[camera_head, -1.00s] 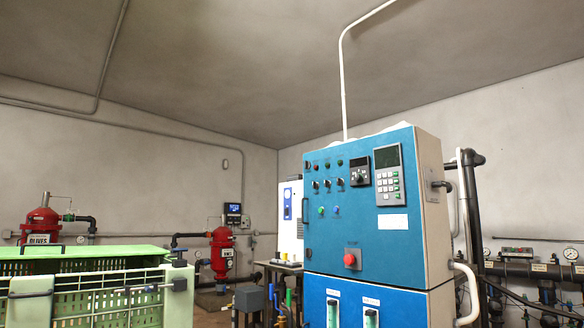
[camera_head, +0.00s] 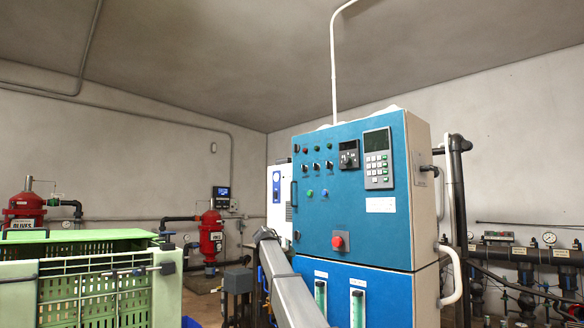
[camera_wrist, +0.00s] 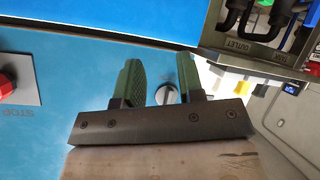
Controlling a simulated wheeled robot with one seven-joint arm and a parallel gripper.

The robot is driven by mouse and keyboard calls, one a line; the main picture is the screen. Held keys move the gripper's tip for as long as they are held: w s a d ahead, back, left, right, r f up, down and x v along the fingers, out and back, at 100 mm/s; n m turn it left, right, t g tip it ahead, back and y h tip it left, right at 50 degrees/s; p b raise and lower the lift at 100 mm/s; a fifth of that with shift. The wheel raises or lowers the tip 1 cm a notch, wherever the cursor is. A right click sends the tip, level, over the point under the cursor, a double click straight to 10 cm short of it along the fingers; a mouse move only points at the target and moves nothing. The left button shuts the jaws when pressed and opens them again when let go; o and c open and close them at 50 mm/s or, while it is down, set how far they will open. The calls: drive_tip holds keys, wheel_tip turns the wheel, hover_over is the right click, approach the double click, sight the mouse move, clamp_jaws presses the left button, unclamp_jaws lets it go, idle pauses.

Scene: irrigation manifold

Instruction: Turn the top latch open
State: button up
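The blue cabinet (camera_head: 358,215) stands right of centre in the head view. A small dark latch (camera_head: 297,149) shows near the top of its door's left edge, above a dark handle. In the wrist view my gripper (camera_wrist: 160,75) has its two green fingers apart. A round, slotted grey latch (camera_wrist: 168,95) shows in the gap between them, on the blue door near its edge. It is about level with the red stop button (camera_wrist: 6,85), so it looks like the door's lower latch. Contact cannot be told. The head view does not clearly show my fingers.
My grey arm (camera_head: 292,285) rises in front of the cabinet's lower left. A green crate (camera_head: 100,300) stands left. Red filter tanks (camera_head: 211,238) stand behind. Pipes and gauges (camera_head: 525,255) line the right wall. Outlet fittings (camera_wrist: 255,40) show beside the door in the wrist view.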

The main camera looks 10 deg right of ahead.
drive_tip(key=w+a+r+m+t+h, duration=0.1)
drive_tip(key=w+a+r, duration=0.1)
drive_tip(key=r, duration=1.1)
drive_tip(key=w+a+r+m+t+h, duration=0.1)
drive_tip(key=w+r+m+h, duration=0.15)
drive_tip(key=r, duration=1.05)
drive_tip(key=m+h, duration=0.2)
approach(295, 148)
drive_tip(key=x, duration=0.8)
drive_tip(key=shift+w+t, duration=0.3)
drive_tip(key=shift+d, duration=0.1)
clamp_jaws()
